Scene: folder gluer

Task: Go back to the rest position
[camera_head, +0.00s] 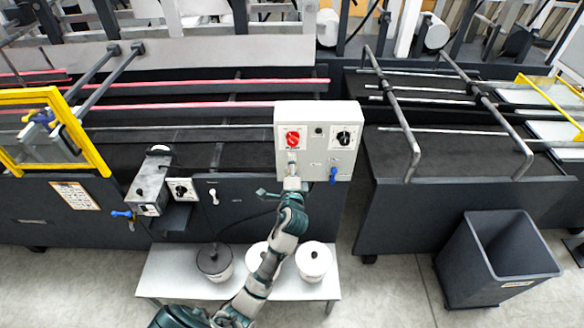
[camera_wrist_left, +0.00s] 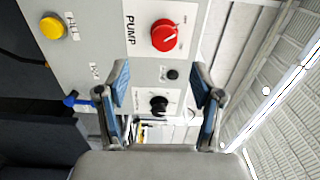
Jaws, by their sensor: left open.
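My left arm comes in from the bottom of the head view, and its left gripper (camera_head: 280,192) is just below the front of a light grey control box (camera_head: 317,112). In the left wrist view the left gripper (camera_wrist_left: 163,85) is open, with nothing between its two blue-padded fingers. Beyond the fingers is the box panel, with a red knob (camera_wrist_left: 166,36) marked PUMP, a black knob (camera_wrist_left: 158,104), a yellow button (camera_wrist_left: 51,28) and a blue lever (camera_wrist_left: 76,99). I cannot tell whether a finger touches the panel. My right gripper is in neither view.
A low white table (camera_head: 170,274) with several lidded pots stands under my arm. A black bin (camera_head: 497,258) stands on the floor at right. The dark machine (camera_head: 240,200) spans the back, with a smaller switch box (camera_head: 150,185) and a yellow frame (camera_head: 85,145) at left.

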